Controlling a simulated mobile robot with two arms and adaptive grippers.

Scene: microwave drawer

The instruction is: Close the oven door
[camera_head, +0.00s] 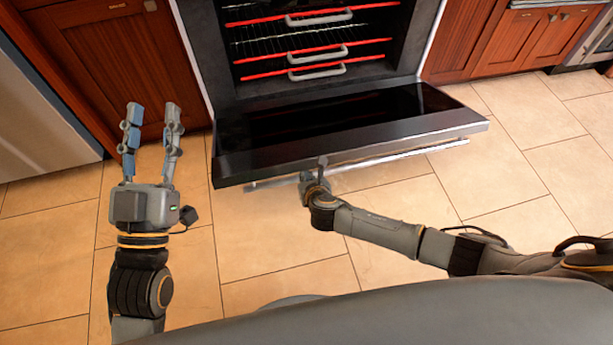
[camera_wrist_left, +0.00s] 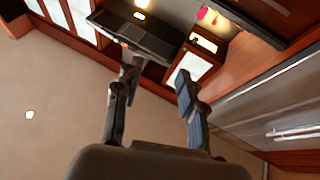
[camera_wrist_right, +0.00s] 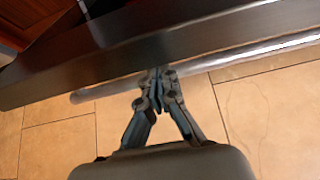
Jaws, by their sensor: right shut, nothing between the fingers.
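The oven door (camera_head: 345,126) is hinged down and open, its dark inner panel facing up and its front edge toward me. A metal handle bar (camera_head: 375,157) runs along its outer side, below the front edge. The door edge (camera_wrist_right: 190,45) and the bar (camera_wrist_right: 245,54) also show in the right wrist view. My right gripper (camera_head: 322,162) is shut and empty, its fingertips at the door's front edge by the bar; exact contact cannot be told. My left gripper (camera_head: 153,112) is open and empty, raised left of the door.
The oven cavity (camera_head: 310,45) holds several racks with red front strips and grey handles. Wooden cabinets (camera_head: 115,60) flank it. A steel appliance (camera_head: 38,110) stands at the far left. The tiled floor (camera_head: 400,200) is clear around the door.

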